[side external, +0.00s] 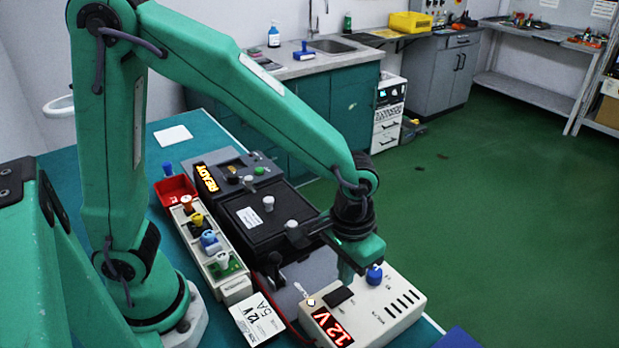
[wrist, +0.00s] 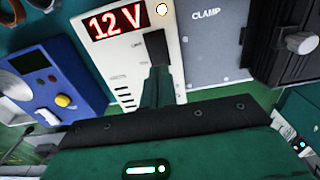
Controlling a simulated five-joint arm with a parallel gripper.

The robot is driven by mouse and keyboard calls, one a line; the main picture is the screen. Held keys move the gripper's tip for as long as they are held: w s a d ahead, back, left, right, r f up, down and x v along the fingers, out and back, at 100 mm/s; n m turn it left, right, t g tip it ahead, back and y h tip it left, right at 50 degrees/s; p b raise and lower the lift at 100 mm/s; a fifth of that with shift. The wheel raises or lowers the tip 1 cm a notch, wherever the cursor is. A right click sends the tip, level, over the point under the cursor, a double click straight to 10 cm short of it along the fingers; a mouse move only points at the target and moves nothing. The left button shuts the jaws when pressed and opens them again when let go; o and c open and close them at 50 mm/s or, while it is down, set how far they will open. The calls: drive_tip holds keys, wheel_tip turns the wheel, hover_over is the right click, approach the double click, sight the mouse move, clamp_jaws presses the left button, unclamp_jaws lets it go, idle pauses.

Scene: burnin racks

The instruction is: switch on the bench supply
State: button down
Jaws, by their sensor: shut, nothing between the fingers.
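The bench supply (side external: 385,318) is a cream box at the front right of the bench in the side view. Its red display (side external: 332,327) reads 12 V and a small lamp (side external: 311,302) beside it is bright. A black switch (side external: 339,296) and a blue knob (side external: 374,275) are on its top. My gripper (side external: 361,271) is shut and empty, pointing down over the supply by the switch and knob. In the wrist view the supply (wrist: 118,68) shows the same lit 12 V, and my dark fingers (wrist: 158,62) cover part of its face. I cannot tell whether they touch it.
A grey plate marked CLAMP (wrist: 215,45) adjoins the supply. A black lidded box (side external: 255,217) and a READY unit (side external: 232,175) stand behind. A rack of coloured plugs (side external: 235,285) and a white 12 V 5A card (side external: 256,318) are left. A blue device (wrist: 50,85) is nearby.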

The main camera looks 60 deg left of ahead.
drive_tip(key=shift+r, duration=2.25)
drive_tip(key=shift+a, duration=0.1)
drive_tip(key=s+a+r+t, duration=0.2)
drive_tip(key=s+a+r, duration=0.2)
drive_tip(key=a, duration=0.4)
drive_tip(key=s+a+r+t, duration=0.3)
drive_tip(key=a+r, duration=0.3)
drive_tip(key=a, duration=0.3)
drive_tip(key=shift+s+t, duration=0.3)
drive_tip(key=shift+s, duration=0.15)
